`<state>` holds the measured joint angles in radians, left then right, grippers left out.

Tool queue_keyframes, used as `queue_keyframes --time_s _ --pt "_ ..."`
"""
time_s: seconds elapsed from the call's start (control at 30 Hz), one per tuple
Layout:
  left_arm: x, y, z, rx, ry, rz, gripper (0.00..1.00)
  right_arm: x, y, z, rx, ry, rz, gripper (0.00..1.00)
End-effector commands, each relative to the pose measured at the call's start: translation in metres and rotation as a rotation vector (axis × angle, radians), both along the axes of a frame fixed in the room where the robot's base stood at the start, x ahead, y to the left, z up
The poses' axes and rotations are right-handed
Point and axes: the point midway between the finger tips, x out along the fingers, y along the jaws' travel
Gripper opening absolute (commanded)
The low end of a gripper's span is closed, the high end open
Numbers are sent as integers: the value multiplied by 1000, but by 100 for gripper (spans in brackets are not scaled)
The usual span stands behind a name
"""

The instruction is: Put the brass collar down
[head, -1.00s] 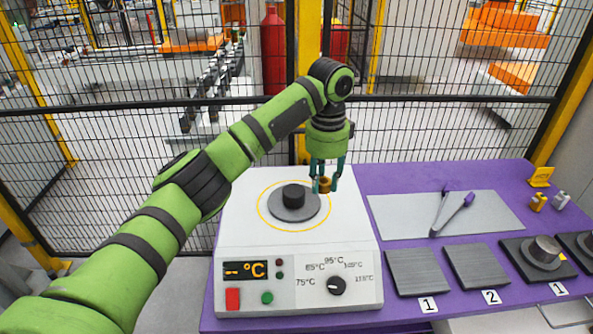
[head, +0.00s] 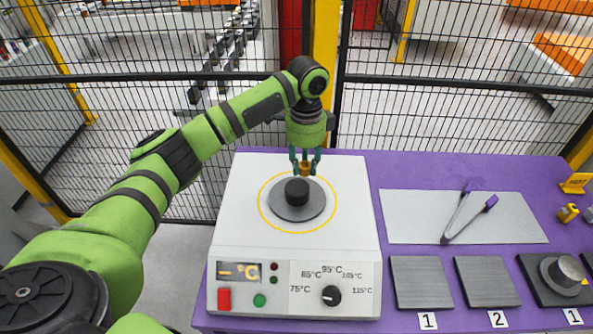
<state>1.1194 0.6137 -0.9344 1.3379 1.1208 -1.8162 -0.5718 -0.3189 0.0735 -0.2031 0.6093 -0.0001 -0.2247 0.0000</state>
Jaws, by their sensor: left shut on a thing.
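The brass collar (head: 305,168) is a small gold ring between the fingers of my left gripper (head: 305,165). The gripper points down and is shut on it, over the far part of the white heater (head: 245,190). The collar shows just behind the black post (head: 297,190) on the heater's round grey plate (head: 312,207). I cannot tell its exact height above the heater. The fingers partly hide the collar. My right gripper is not in view.
A grey mat (head: 410,222) with purple-tipped tongs (head: 468,215) lies right of the heater. Dark plates, one (head: 420,283) labelled 1, line the purple table's (head: 450,170) front. A metal cylinder (head: 566,270) stands at right. A mesh fence (head: 430,110) is behind.

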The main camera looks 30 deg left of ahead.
Motion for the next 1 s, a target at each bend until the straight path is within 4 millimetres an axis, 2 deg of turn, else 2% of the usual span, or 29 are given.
queue_keyframes --time_s 0.1,0.3,0.53,0.9,0.93,0.97,1.0 --pt "-6 14 -8 -1 0 1 0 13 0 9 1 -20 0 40" --pt "-10 18 -23 0 3 -1 0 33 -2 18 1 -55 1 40" --pt "-9 18 -51 0 -1 -1 0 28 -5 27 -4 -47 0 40" --pt "-9 18 -56 -1 -2 -1 0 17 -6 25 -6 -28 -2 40" --pt "-9 18 -56 -1 -2 -1 36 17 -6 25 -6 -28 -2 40" --pt "-8 18 -56 -1 -3 -1 48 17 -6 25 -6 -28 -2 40" --pt "-8 18 -56 -1 -3 -1 55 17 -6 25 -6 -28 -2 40"
